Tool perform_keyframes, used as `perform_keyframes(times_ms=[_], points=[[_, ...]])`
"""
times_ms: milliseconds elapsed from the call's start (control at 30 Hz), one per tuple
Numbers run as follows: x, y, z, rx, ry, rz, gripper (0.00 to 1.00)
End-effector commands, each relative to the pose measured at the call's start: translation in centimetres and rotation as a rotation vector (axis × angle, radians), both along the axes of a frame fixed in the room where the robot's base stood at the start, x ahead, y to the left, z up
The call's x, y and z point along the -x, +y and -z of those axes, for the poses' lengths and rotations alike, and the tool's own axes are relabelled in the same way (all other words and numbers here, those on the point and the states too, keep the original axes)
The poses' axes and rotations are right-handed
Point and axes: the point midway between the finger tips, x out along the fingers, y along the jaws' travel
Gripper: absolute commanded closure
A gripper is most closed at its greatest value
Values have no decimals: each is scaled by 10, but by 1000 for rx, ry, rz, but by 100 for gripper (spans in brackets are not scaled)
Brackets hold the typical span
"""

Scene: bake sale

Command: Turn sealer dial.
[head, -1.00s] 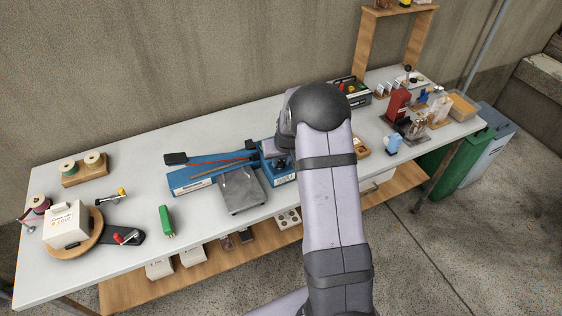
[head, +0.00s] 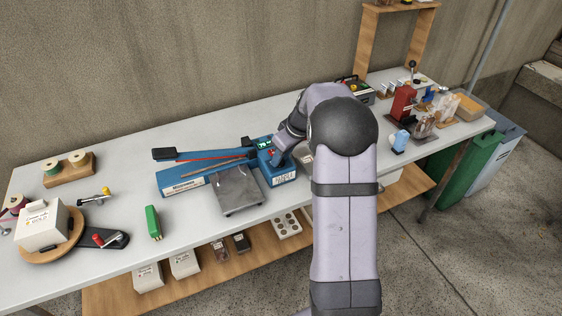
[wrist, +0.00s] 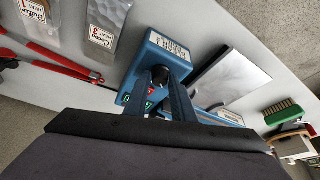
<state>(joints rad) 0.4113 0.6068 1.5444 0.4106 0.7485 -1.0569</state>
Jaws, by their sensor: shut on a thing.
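The blue sealer (head: 190,183) lies on the table with its long black-handled lever along its back. Its control box (head: 286,178) is at the right end, with a lit green display (head: 264,144) on top. My gripper (head: 274,158) reaches the top of this box from the upper right. In the wrist view, my two dark fingers (wrist: 164,80) are shut on the black dial (wrist: 161,73), one on each side. The fingers hide part of the dial, so its setting cannot be read. The green display also shows beside them (wrist: 135,108).
A grey flat-topped scale (head: 239,190) stands right in front of the sealer. A green brush (head: 153,222) and a white box on a wooden turntable (head: 40,258) are at the left. A red press (head: 402,104) and several small items stand at the right.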

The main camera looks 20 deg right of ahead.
Motion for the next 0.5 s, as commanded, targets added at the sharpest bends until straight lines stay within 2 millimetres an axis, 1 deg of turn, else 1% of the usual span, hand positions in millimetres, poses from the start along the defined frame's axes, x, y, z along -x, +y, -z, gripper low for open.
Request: perform_keyframes(times_ms=[167,500], points=[[0,-1,0,0,1,-28,99],[0,0,0,1,1,-32,99]])
